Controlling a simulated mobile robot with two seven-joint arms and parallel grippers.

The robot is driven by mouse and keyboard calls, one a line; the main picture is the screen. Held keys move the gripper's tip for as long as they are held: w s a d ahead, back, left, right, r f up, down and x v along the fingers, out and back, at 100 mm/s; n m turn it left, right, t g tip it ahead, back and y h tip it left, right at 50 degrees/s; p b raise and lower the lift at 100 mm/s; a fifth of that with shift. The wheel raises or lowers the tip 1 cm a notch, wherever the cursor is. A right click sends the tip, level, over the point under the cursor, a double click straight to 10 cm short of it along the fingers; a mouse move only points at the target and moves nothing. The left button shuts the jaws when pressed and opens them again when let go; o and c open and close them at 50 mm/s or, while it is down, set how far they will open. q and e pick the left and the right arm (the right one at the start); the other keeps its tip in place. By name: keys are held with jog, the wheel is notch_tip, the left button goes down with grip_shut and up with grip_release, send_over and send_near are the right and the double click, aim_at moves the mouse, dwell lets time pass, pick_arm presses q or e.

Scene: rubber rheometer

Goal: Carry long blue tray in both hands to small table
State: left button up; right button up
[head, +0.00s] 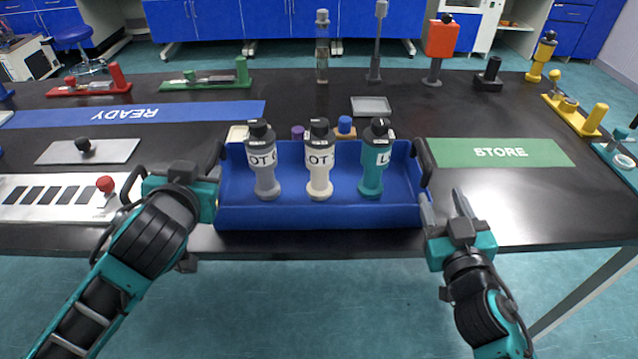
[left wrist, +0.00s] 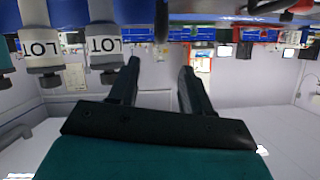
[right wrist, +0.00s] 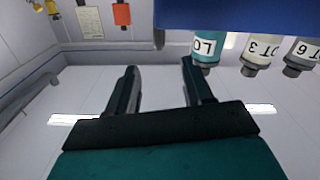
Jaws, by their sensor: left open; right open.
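The long blue tray (head: 320,217) sits at the front edge of the black table, with a dark handle at each short end. A grey bottle (head: 266,178), a cream bottle (head: 319,178) and a teal bottle (head: 372,176) stand upright in it. My left gripper (head: 212,172) is at the tray's left end, by the left handle; the head view partly hides its fingers. In the left wrist view its fingers (left wrist: 158,85) are apart with nothing between them. My right gripper (head: 444,203) is open and empty beside the tray's right end, below the right handle (head: 424,155).
A green STORE mat (head: 500,152) lies right of the tray and a blue READY mat (head: 140,113) to the left. A panel with a red knob (head: 105,184) is near the left gripper. A small grey dish (head: 371,106) lies behind the tray. The small table is not identifiable.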

aim_at(213, 153)
pick_arm(q)
jog(key=x, duration=1.2)
jog(key=shift+w+f, duration=0.1)
jog(key=shift+w, duration=0.25)
pick_arm(e)
jog(key=w, duration=1.2)
jog(key=shift+w+a, duration=0.3)
jog(key=shift+w, duration=0.05)
pick_arm(q)
jog(key=shift+c, duration=0.3)
pick_arm(e)
jog(key=shift+c, duration=0.3)
pick_arm(q)
grip_shut()
pick_arm(e)
grip_shut()
pick_arm(q)
jog(key=shift+a, duration=0.1)
pick_arm(e)
jog(key=shift+d, duration=0.1)
jog(key=shift+r, duration=0.25)
